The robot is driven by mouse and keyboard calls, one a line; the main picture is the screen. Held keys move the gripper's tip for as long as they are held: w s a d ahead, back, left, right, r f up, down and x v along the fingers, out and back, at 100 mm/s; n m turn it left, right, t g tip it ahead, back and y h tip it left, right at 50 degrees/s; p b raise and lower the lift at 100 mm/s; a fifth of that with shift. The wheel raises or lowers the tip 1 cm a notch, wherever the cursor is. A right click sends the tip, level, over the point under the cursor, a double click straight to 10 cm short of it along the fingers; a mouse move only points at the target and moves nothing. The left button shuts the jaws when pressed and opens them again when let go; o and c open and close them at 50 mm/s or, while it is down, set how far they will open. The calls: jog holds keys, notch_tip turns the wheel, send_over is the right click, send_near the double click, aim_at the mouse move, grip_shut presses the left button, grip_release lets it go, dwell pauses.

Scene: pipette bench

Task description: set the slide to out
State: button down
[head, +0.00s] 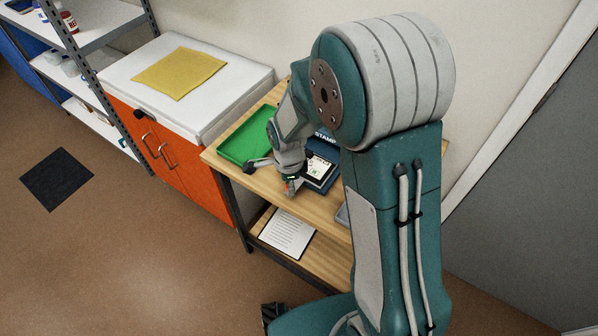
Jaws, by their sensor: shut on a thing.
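A dark blue device marked STAMP (326,137) stands on the wooden bench, partly hidden behind my arm. A slide (319,168) with a pale, dark-marked face shows at its front. My gripper (290,187) points down at the slide's near left side, close above the bench top. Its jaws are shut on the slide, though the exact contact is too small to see. A small spot of red and green shows at the fingertips. How far out the slide stands cannot be told from this view.
A green tray (243,143) lies left of the device on the bench (222,162). A printed sheet (287,233) lies on the lower shelf. An orange cabinet (185,160) with a white top and yellow cloth (179,73) stands to the left.

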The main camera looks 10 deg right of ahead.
jog(key=shift+a, duration=0.1)
jog(key=c, duration=0.6)
grip_release()
jog(key=shift+s, duration=0.1)
jog(key=shift+c, duration=0.2)
jog(key=shift+o, duration=1.1)
jog(key=shift+a, duration=0.25)
jog(key=shift+r, duration=0.3)
notch_tip(320, 180, up, 11)
jog(key=shift+r, duration=0.15)
